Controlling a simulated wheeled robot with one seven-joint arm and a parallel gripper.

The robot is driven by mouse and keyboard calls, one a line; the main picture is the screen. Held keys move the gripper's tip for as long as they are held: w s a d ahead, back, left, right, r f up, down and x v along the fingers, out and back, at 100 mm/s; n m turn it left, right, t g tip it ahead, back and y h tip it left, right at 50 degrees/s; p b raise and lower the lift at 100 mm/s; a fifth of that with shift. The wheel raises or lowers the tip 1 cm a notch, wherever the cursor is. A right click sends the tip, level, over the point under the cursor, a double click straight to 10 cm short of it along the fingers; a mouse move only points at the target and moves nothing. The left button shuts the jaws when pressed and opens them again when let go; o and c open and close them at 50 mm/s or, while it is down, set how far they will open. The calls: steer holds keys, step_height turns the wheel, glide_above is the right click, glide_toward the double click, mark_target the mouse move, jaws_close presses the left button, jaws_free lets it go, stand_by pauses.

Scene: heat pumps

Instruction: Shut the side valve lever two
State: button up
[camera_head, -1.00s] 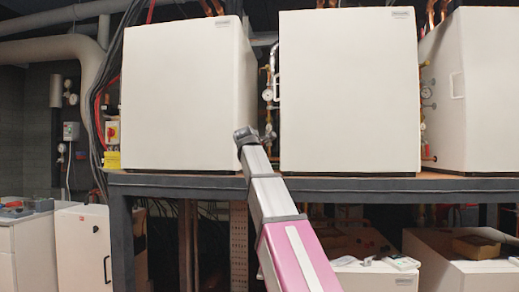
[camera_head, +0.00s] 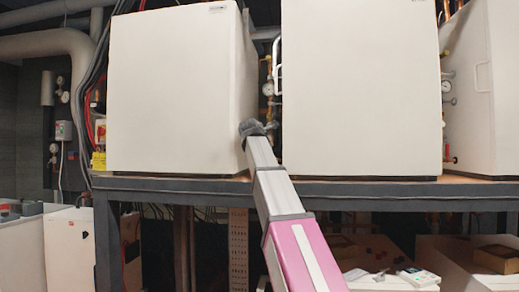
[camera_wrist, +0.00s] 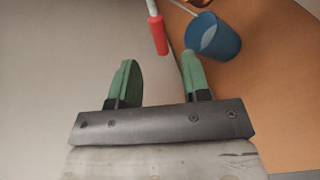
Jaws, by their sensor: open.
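A red-handled lever (camera_wrist: 157,34) shows at the top of the wrist view, with a light metal stem above it. It lies beyond my fingertips, between their lines, and nothing touches it. I cannot tell from its look which numbered lever it is. My gripper (camera_wrist: 158,70) has two green fingers, spread apart and empty. In the head view, my arm reaches up to the gap between the left heat pump (camera_head: 180,90) and the middle heat pump (camera_head: 360,90). The gripper is not clearly visible there, and this lever is hidden.
A pale panel (camera_wrist: 50,80) fills the left side and a brown board (camera_wrist: 270,90) the right. In the head view, pipes and a gauge (camera_head: 268,88) sit in the gap above the dark shelf edge (camera_head: 380,192).

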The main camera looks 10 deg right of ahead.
steer(key=x, duration=0.7)
steer(key=shift+r, duration=0.1)
steer(key=shift+s, duration=0.1)
steer(key=shift+c, duration=0.2)
jaws_close()
